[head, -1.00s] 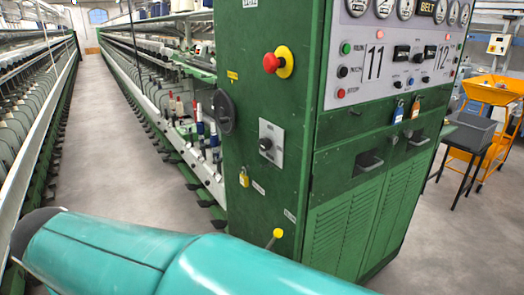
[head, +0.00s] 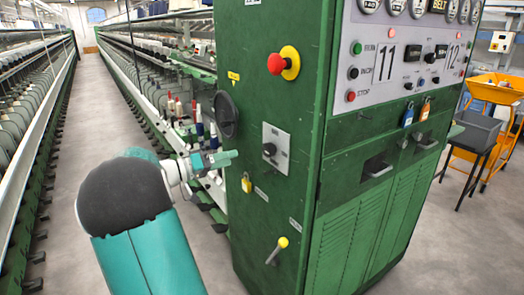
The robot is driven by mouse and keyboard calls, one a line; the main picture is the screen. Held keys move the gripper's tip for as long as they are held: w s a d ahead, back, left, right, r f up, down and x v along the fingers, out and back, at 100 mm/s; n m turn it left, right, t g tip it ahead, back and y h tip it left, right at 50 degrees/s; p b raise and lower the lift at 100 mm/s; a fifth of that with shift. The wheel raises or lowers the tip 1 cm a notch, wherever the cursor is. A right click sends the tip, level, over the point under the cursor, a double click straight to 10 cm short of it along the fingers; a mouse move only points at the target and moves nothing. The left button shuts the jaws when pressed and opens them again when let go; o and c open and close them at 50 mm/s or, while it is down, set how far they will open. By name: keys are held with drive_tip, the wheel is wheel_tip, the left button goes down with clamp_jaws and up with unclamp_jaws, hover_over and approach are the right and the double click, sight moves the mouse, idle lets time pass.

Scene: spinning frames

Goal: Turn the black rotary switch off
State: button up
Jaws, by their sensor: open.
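The black rotary switch (head: 269,149) is a small knob on a light grey plate (head: 281,160), on the narrow left face of the green cabinet (head: 265,215). My gripper (head: 232,156) is open, to the left of the switch at nearly the same height in the picture. Its teal fingers point right, towards the plate, and look apart from the switch. The fingers are seen nearly side-on, so the gap between them is hard to make out. The knob is in clear view.
A red button on yellow (head: 281,63) is above the switch, a black handwheel (head: 225,115) to its upper left. A yellow padlock (head: 246,183) and yellow-knobbed lever (head: 279,248) are below. Spinning frames (head: 25,135) line the aisle, whose grey floor (head: 88,125) is clear.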

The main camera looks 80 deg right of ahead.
sight(265, 150)
drive_tip(key=x, duration=1.3)
drive_tip(key=shift+d, duration=0.1)
drive_tip(key=c, duration=1)
